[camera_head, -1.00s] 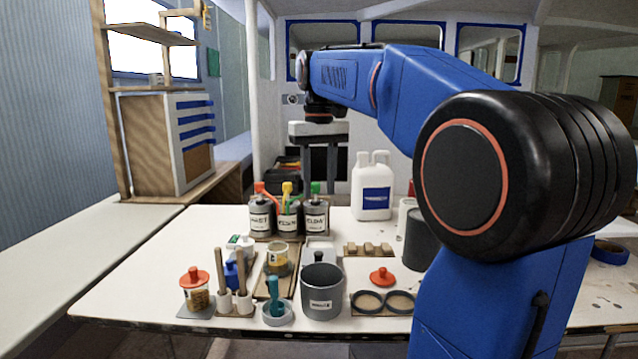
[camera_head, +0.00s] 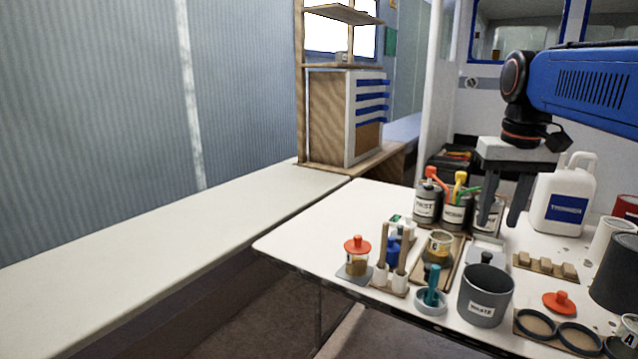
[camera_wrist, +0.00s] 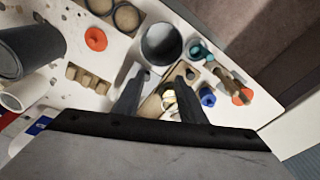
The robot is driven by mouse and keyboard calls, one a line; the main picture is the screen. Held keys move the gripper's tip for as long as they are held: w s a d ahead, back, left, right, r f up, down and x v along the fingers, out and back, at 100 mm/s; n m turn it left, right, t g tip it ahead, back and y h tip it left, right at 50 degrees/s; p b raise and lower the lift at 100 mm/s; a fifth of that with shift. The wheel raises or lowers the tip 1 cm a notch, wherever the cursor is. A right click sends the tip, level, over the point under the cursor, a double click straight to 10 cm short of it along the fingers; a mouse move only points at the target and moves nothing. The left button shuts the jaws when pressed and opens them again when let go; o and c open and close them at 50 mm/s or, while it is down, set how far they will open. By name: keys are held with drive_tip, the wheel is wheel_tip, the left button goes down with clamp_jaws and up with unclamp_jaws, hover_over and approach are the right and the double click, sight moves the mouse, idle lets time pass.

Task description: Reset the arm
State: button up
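My gripper (camera_head: 496,222) hangs fingers-down over the workbench (camera_head: 310,235), at the right in the head view. Its two dark fingers are apart, with nothing held between them. It also shows in the wrist view (camera_wrist: 160,74), fingers spread. In the head view one finger covers part of the rightmost labelled tin (camera_head: 489,213). I cannot tell how high the fingertips are above the bench. The blue arm comes in from the right edge.
A grey pot (camera_head: 486,292), a white jug (camera_head: 563,196), a red-lidded jar (camera_head: 357,256), wooden blocks (camera_head: 545,266) and a red lid (camera_head: 559,302) crowd the bench. A drawer cabinet (camera_head: 345,117) stands behind. The long side counter (camera_head: 170,220) is bare.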

drive_tip(key=s+a+f+t, duration=0.1)
drive_tip(key=s+a+f, duration=0.2)
drive_tip(key=s+f, duration=0.5)
drive_tip(key=s+a+f+n+t, duration=0.1)
drive_tip(key=s+a+f, duration=0.3)
drive_tip(key=s+f, duration=0.5)
wheel_tip(320, 180, down, 5)
drive_tip(key=shift+r+n+t, duration=0.2)
drive_tip(key=shift+n+t, duration=0.1)
drive_tip(key=shift+t, duration=0.5)
idle(0.5)
